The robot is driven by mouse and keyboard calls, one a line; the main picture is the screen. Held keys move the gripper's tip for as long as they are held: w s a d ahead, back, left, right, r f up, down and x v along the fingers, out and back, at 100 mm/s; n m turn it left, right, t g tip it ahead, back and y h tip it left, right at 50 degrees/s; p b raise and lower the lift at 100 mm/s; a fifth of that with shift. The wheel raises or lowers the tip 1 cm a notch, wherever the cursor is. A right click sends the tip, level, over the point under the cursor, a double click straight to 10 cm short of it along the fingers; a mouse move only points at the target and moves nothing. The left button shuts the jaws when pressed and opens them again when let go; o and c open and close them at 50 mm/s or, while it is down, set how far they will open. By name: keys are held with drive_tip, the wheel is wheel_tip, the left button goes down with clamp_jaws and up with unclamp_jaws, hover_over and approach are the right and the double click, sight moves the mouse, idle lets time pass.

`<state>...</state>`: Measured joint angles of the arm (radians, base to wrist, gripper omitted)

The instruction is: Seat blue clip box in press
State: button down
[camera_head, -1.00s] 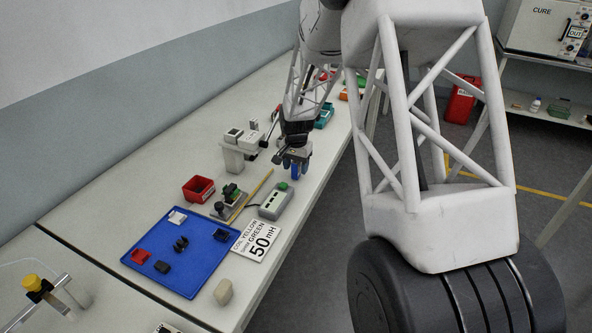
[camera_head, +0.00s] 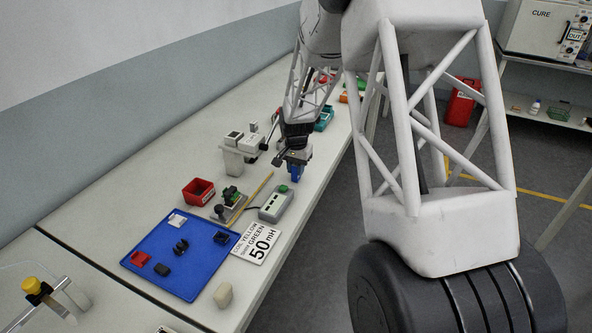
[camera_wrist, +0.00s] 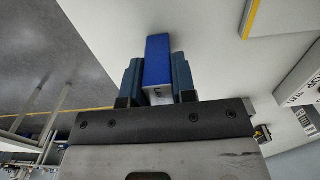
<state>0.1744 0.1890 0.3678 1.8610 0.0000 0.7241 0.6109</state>
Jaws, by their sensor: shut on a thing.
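My gripper (camera_head: 295,176) is shut on the blue clip box (camera_wrist: 158,62) and holds it over the bench. In the wrist view the box stands upright between the two blue-grey fingers, with a pale end and a small dark mark at its base. In the head view the box shows as blue at the gripper's tip, and the fingers partly hide it. The press, apparently the pale grey machine with a dark-knobbed lever (camera_head: 239,158), stands on the bench to the left of my gripper, apart from the box.
A grey control box with a green button (camera_head: 275,203) sits below my gripper. A fixture with green and black parts (camera_head: 229,203), a red bin (camera_head: 198,191) and a blue tray (camera_head: 160,235) with several small parts lie left. A "50 mH" card (camera_head: 257,243) lies beside the tray.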

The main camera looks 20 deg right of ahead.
drive_tip(key=shift+r, duration=0.45)
wheel_tip(320, 180, up, 3)
drive_tip(key=shift+f, duration=0.1)
drive_tip(key=s+a+r, duration=0.1)
drive_tip(key=s+a, duration=0.1)
drive_tip(key=s, duration=1.3)
drive_tip(key=shift+s+a, duration=0.35)
drive_tip(key=shift+r, duration=0.1)
drive_tip(key=shift+r, duration=0.1)
drive_tip(key=w+a+r, duration=0.9)
drive_tip(key=a+r, duration=0.5)
